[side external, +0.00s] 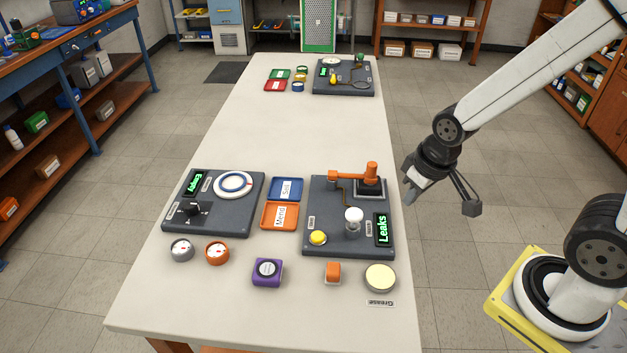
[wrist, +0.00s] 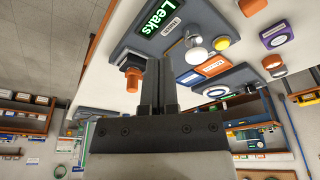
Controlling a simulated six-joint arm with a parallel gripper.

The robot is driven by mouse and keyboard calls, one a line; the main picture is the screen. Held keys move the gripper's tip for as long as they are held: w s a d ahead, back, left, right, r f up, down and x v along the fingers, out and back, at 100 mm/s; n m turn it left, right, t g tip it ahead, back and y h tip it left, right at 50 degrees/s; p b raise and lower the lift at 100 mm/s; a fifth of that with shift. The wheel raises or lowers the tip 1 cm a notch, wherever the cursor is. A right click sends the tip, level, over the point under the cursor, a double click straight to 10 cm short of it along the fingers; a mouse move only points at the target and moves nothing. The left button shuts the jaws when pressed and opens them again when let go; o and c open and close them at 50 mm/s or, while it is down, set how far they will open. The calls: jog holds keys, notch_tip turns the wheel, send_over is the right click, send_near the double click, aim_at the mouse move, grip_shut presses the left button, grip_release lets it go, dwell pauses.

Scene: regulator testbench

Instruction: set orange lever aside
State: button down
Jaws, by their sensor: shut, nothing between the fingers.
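The orange lever (side external: 353,171) lies across the top of a black square fitting on the dark grey "Leaks" board (side external: 346,246), with a raised orange knob at its right end. In the wrist view the lever (wrist: 132,79) shows just left of the fingers, partly cut off by them. My gripper (side external: 440,203) is off the table's right edge, to the right of the board and apart from the lever. In the wrist view my gripper (wrist: 158,82) has its two fingers together with nothing between them.
The board also carries a white-topped knob (side external: 353,218) and a yellow button (side external: 318,237). Left of it are a blue tray (side external: 286,190) and an orange tray (side external: 279,216). A grease tin (side external: 380,278) stands in front.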

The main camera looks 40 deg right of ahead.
jog(key=c, duration=0.7)
grip_release()
jog(key=shift+w, duration=0.1)
jog(key=o, duration=0.3)
jog(key=shift+w+d+r, duration=0.1)
jog(key=shift+w, duration=0.2)
jog(key=m+g, duration=0.2)
jog(key=m, duration=0.3)
send_over(372, 164)
jog(key=shift+s+a+r, duration=0.25)
jog(key=shift+s, duration=0.2)
jog(key=shift+w+d+g, duration=0.3)
jog(key=shift+w+d, duration=0.1)
jog(key=shift+w, duration=0.1)
jog(key=shift+f, duration=3.9)
grip_shut()
